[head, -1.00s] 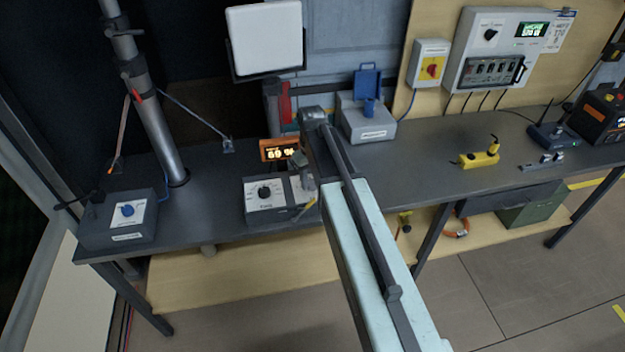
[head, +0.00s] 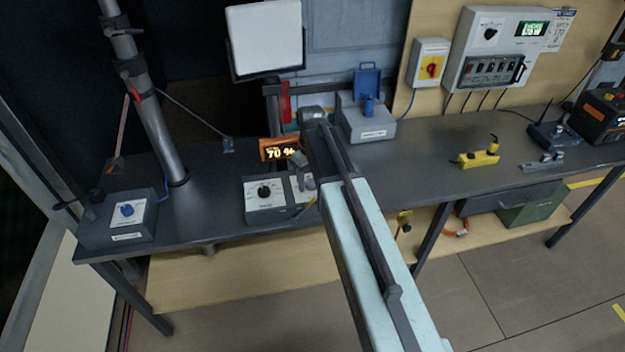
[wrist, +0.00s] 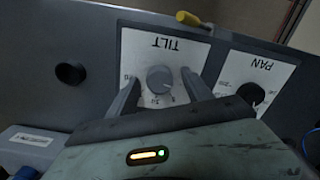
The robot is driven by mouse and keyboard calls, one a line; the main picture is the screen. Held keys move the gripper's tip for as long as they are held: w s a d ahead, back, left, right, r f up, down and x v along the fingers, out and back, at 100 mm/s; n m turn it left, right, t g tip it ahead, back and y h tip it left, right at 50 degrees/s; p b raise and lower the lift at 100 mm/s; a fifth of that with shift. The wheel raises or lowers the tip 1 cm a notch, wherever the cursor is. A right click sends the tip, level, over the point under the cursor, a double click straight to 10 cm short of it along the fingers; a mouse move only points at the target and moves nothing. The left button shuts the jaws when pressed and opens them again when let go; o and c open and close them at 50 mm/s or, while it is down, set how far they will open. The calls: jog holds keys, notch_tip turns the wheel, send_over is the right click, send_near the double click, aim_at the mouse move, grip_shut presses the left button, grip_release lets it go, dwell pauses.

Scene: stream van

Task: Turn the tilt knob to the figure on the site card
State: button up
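The tilt knob (wrist: 160,79) is a round grey knob on a white plate marked TILT (wrist: 133,62), which appears upside down in the wrist view. My gripper (wrist: 160,75) is open, with one dark finger on each side of the knob. Small gaps seem to show between fingers and knob; I cannot tell whether they touch. In the head view my gripper (head: 302,179) covers most of the tilt plate. A white sheet (head: 561,28) hangs at the upper right, perhaps the site card; its writing is too small to read.
The black pan knob (wrist: 251,94) sits close beside the tilt plate. An orange display (head: 278,149) behind the panel reads 70 %. A yellow-handled tool (wrist: 193,19) lies near the panel. A box with a blue knob (head: 127,210) stands at the table's left end.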

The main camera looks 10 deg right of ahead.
aim_at(311, 182)
notch_tip(311, 182, up, 8)
jog(key=p, duration=0.8)
jog(key=shift+f, duration=0.1)
jog(key=s+m, duration=0.4)
jog(key=s, duration=1.1)
jog(key=shift+d+m, duration=0.3)
jog(key=shift+c, duration=0.3)
